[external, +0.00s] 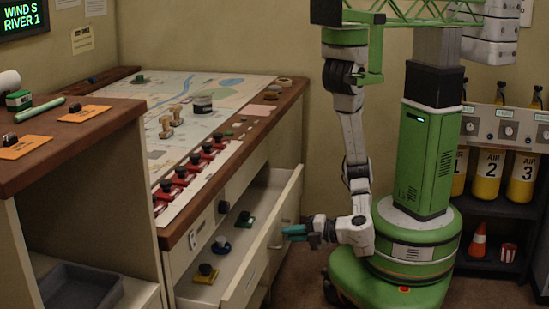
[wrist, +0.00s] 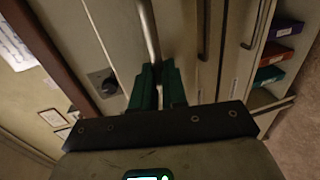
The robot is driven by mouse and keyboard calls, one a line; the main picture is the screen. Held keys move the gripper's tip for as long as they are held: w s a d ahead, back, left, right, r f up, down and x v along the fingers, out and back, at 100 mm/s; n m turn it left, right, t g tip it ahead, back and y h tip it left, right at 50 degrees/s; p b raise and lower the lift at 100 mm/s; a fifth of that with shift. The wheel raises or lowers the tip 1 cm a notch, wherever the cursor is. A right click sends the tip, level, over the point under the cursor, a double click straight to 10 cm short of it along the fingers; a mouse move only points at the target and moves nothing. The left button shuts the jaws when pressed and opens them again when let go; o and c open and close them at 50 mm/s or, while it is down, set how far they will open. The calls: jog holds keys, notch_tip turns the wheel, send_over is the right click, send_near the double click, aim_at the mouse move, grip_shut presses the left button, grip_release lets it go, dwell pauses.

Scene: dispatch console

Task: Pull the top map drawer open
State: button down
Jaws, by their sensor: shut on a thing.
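The top map drawer (external: 262,243) of the cream console is pulled out in the external view, with its inside showing. Its slim metal handle (wrist: 150,35) runs between the two green fingers in the wrist view. My gripper (wrist: 158,86) is shut on this handle. In the external view, my gripper (external: 290,232) is at the drawer's outer face, reaching in from the right. The fingers cover part of the handle.
The drawer holds a yellow-based stamp (external: 206,274), a blue one (external: 221,246) and a green one (external: 244,220). A map (external: 205,95) and red-based stamps (external: 192,172) lie on the console top. Lower handles (wrist: 204,30) and coloured boxes (wrist: 274,53) show in the wrist view.

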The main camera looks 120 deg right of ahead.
jog(key=f+v, duration=0.2)
jog(key=v, duration=0.9)
jog(key=f+v, duration=0.2)
jog(key=v, duration=0.9)
jog(key=shift+s+a+f, duration=0.35)
jog(key=shift+s+a, duration=0.2)
jog(key=c, duration=1.2)
grip_release()
jog(key=shift+o, duration=0.2)
jog(key=shift+s, duration=0.1)
jog(key=v, duration=1)
jog(key=shift+s+a+b, duration=0.2)
jog(key=shift+a+b, duration=0.05)
jog(key=shift+b, duration=0.1)
